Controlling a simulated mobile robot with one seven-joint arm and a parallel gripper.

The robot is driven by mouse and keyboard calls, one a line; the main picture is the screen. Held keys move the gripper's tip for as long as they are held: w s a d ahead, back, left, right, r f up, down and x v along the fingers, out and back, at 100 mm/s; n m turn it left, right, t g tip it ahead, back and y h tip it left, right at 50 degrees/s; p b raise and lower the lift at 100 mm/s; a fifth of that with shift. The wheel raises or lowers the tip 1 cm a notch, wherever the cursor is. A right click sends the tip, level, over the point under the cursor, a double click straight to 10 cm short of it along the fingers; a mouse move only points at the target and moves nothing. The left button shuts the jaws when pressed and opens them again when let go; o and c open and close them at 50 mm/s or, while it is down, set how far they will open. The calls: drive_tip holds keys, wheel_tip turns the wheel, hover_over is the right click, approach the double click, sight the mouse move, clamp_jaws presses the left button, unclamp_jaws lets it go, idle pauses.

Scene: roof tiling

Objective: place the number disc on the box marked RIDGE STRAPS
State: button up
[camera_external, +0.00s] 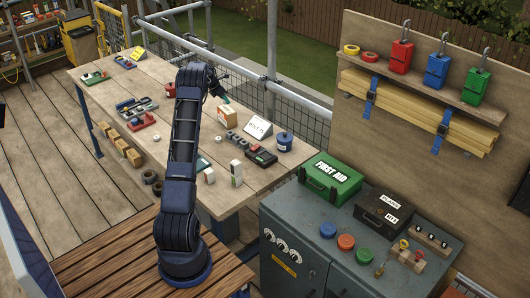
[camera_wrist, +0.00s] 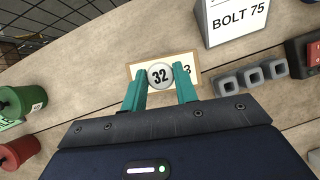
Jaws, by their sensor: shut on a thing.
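A round white disc (camera_wrist: 160,75) marked 32 sits between the teal fingertips of my gripper (camera_wrist: 161,78) in the wrist view. My gripper is shut on it. In the external view my gripper (camera_external: 222,97) is over the workbench, just above a small tan box (camera_external: 227,116) with a pale face. The wrist view shows a tan-edged white label (camera_wrist: 138,70) behind the disc, partly covered by the disc and fingers, with a 3 visible. It seems to belong to that box. I cannot tell whether the disc touches it. No RIDGE STRAPS lettering is readable.
A white BOLT 75 sign (camera_wrist: 237,22) and several grey blocks (camera_wrist: 252,75) stand close on the right. Green (camera_wrist: 18,103) and red (camera_wrist: 16,152) items are at the left. A blue tin (camera_external: 284,141) and a green first-aid box (camera_external: 331,177) are farther right.

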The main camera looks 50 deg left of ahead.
drive_tip(key=shift+f, duration=1.65)
drive_tip(key=shift+f, duration=0.1)
drive_tip(key=o, duration=1)
